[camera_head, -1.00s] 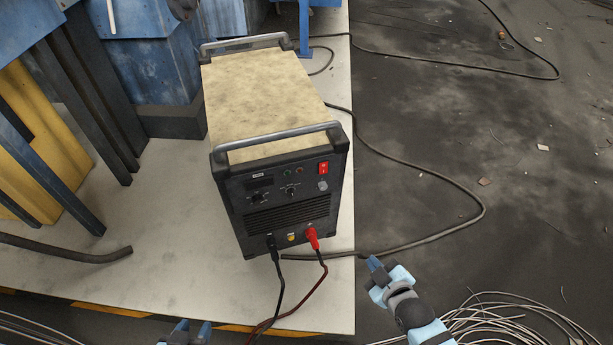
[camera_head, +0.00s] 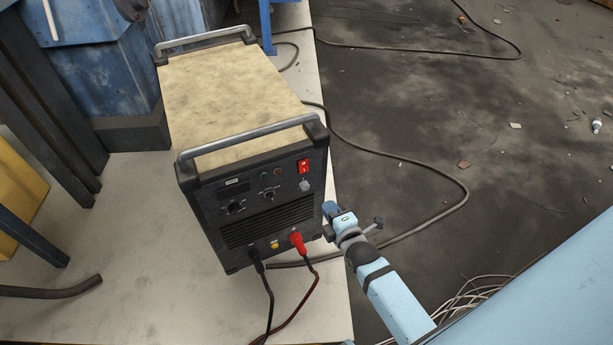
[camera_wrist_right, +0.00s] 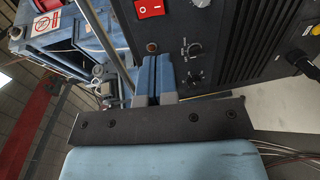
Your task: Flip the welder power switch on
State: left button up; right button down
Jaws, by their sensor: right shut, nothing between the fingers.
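The welder (camera_head: 255,190) is a dark box with a beige top, standing on the pale platform. Its red power switch (camera_head: 304,166) is at the upper right of the front panel. The switch also shows at the top edge of the right wrist view (camera_wrist_right: 149,9), with O and I marks, partly cut off. My right gripper (camera_head: 331,209) is beside the front panel's right edge, lower than the switch. In the right wrist view its blue fingers (camera_wrist_right: 156,76) are together and empty, apart from the switch in the picture. My left gripper is not in view.
A black plug (camera_head: 256,255) and a red plug (camera_head: 298,240) with cables stick out of the panel's bottom. Black knobs (camera_head: 235,207) are left of the switch. A dark cable (camera_head: 440,215) runs over the floor at right. Blue machinery (camera_head: 110,75) stands behind left.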

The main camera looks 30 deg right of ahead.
aim_at(304, 171)
jog(key=w, duration=0.4)
jog(key=w+f, duration=0.1)
jog(key=w, duration=0.9)
jog(key=shift+d+f, duration=0.35)
jog(key=shift+d, duration=0.05)
jog(key=shift+f+b, duration=0.2)
jog(key=shift+b, duration=0.25)
jog(key=shift+w+r+t, duration=0.1)
jog(key=shift+w+t, duration=0.05)
jog(key=shift+t, duration=0.15)
